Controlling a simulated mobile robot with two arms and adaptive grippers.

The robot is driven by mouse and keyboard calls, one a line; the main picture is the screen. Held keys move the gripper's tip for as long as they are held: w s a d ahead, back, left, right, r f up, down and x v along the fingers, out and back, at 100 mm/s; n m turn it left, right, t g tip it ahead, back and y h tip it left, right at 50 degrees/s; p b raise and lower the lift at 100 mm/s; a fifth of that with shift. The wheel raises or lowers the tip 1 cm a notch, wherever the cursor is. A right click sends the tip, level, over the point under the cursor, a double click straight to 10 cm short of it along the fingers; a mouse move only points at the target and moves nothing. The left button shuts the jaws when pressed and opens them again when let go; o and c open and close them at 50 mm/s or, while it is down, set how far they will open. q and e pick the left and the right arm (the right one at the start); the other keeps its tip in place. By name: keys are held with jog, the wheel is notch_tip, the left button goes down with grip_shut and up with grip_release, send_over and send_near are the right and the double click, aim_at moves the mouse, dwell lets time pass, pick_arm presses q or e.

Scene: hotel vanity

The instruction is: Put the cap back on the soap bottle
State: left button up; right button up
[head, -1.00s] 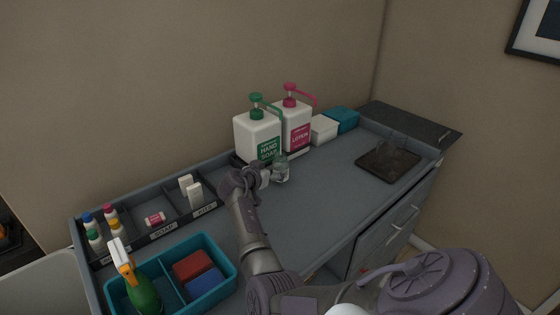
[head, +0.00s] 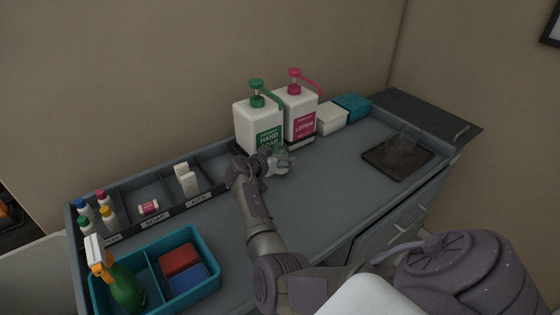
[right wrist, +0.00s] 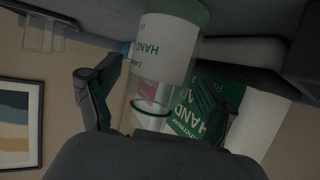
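A small clear soap bottle (head: 283,155) with a green lower part and a white HAND label stands on the counter in front of the green-pump dispenser. In the right wrist view the bottle (right wrist: 168,45) lies between my right gripper's fingers, with its clear rim toward the palm. My right gripper (head: 272,163) is open around the bottle; the fingers (right wrist: 155,82) look apart from its sides. In the head view it partly hides the bottle. I cannot make out a loose cap in either view. My left gripper is not in view.
A green-pump soap dispenser (head: 255,122) and a pink-pump lotion dispenser (head: 300,118) stand close behind. A compartment organizer (head: 165,215) and a teal caddy (head: 215,268) with a spray bottle are to the left. A dark tray (head: 385,173) with a glass is right. Mid-counter is clear.

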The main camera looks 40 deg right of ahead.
aim_at(283, 145)
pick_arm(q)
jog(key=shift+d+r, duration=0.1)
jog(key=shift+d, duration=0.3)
pick_arm(e)
jog(key=shift+d+f, duration=0.2)
jog(key=shift+d, duration=0.15)
jog(key=c, duration=0.5)
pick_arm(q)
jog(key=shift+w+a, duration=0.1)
pick_arm(e)
jog(key=c, duration=0.6)
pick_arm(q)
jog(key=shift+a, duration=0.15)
pick_arm(e)
jog(key=shift+a+r, duration=0.1)
jog(key=shift+a, duration=0.1)
jog(key=shift+d+r, duration=0.1)
jog(key=shift+d, duration=0.05)
